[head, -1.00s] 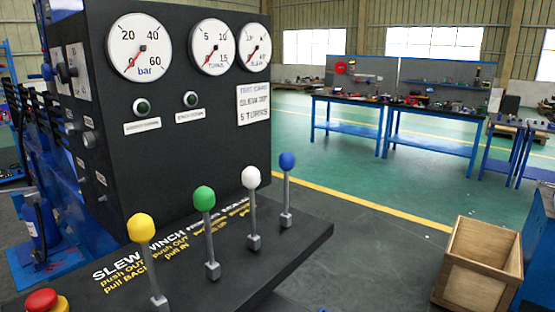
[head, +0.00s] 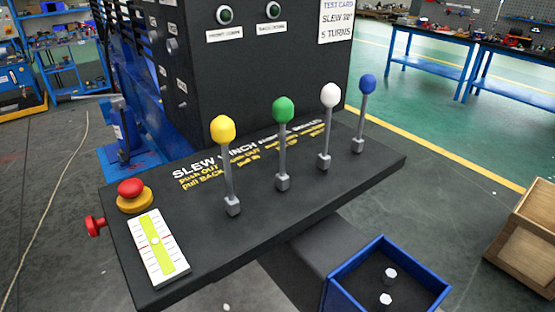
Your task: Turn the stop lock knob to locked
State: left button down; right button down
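A red knob (head: 95,226) sticks out from the left end of the dark control console (head: 230,245). No lock label on it can be read, so I cannot tell for sure that it is the stop lock knob or how it is set. Above it, a red mushroom button (head: 131,187) sits on a yellow base on the console top. On the cabinet's left side are small grey knobs (head: 172,45) with labels too small to read. Neither of my grippers is in view.
Levers with yellow (head: 222,129), green (head: 283,110), white (head: 330,95) and blue (head: 367,84) balls stand upright on the console. A level-like scale (head: 143,236) lies at its front left. A blue box (head: 340,291) and wooden crate (head: 528,229) are at lower right.

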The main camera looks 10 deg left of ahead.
aim_at(92, 225)
jog(key=j+u, duration=0.2)
jog(key=u, duration=0.2)
jog(key=k+j+u, duration=0.1)
jog(key=u, duration=0.3)
jog(key=j+u, duration=0.4)
jog(key=l, duration=0.1)
